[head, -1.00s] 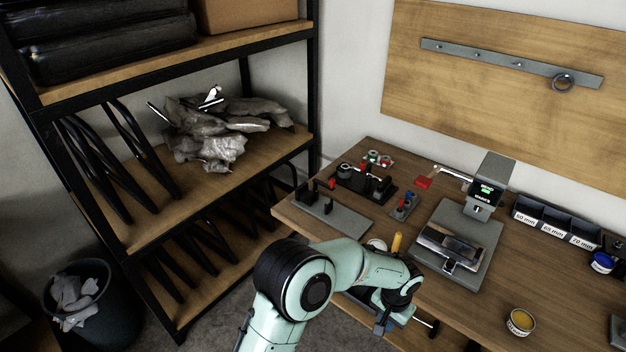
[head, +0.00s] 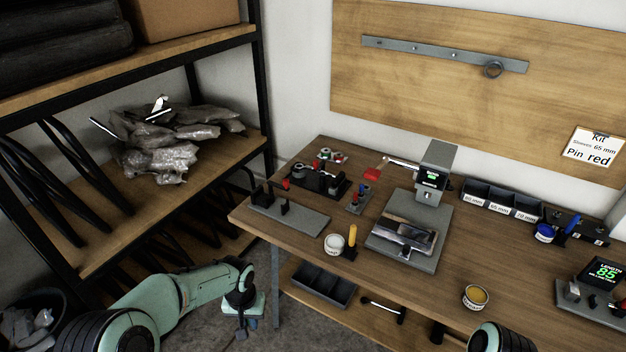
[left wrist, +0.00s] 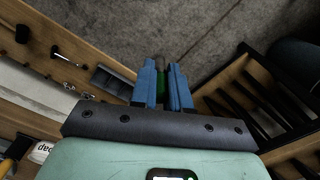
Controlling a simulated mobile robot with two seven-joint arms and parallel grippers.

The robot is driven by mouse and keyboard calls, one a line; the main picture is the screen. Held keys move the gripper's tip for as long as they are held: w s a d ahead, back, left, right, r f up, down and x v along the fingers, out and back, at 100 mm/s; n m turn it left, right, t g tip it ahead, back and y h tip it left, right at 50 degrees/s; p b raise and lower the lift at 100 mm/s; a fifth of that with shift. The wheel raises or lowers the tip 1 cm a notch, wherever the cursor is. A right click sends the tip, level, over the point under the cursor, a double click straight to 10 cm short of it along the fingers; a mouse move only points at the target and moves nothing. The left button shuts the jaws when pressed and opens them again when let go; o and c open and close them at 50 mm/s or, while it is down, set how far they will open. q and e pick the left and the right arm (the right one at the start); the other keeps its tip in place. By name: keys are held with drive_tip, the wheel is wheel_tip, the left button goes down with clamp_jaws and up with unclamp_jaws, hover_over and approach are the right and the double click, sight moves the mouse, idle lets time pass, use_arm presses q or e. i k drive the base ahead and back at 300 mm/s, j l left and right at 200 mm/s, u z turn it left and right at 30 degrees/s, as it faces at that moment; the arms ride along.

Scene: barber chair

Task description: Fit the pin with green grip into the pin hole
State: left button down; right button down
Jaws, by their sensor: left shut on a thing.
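My left gripper (head: 243,330) hangs over the floor, left of and below the workbench. In the left wrist view its blue fingers (left wrist: 162,90) are shut on a narrow thing with a green part, the pin with green grip (left wrist: 160,86). Most of the pin is hidden between the fingers. A grey plate with black uprights and a red-topped piece (head: 290,212) stands at the bench's left end. A black fixture (head: 318,180) is behind it. I cannot make out which part has the pin hole. My right gripper is out of view.
The workbench (head: 345,210) holds a small block with red and blue pins (head: 360,198), a grey press (head: 430,190), a white tub (head: 334,244) and a yellow-filled tub (head: 476,297). A dark tray (head: 322,286) sits on the lower shelf. A shelf rack (head: 215,150) stands left.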

sight(299, 174)
drive_tip(key=i+j, duration=0.15)
drive_tip(key=j, duration=0.2)
drive_tip(key=i+j, duration=0.15)
drive_tip(key=j, duration=0.15)
drive_tip(key=i+j, duration=0.15)
drive_tip(key=j, duration=0.2)
drive_tip(key=i+j, duration=0.15)
drive_tip(key=j, duration=0.15)
drive_tip(key=i+j, duration=0.15)
drive_tip(key=j, duration=0.2)
drive_tip(key=z, duration=0.4)
drive_tip(key=j+z, duration=0.15)
drive_tip(key=z, duration=0.25)
drive_tip(key=j+z, duration=0.1)
drive_tip(key=z, duration=0.35)
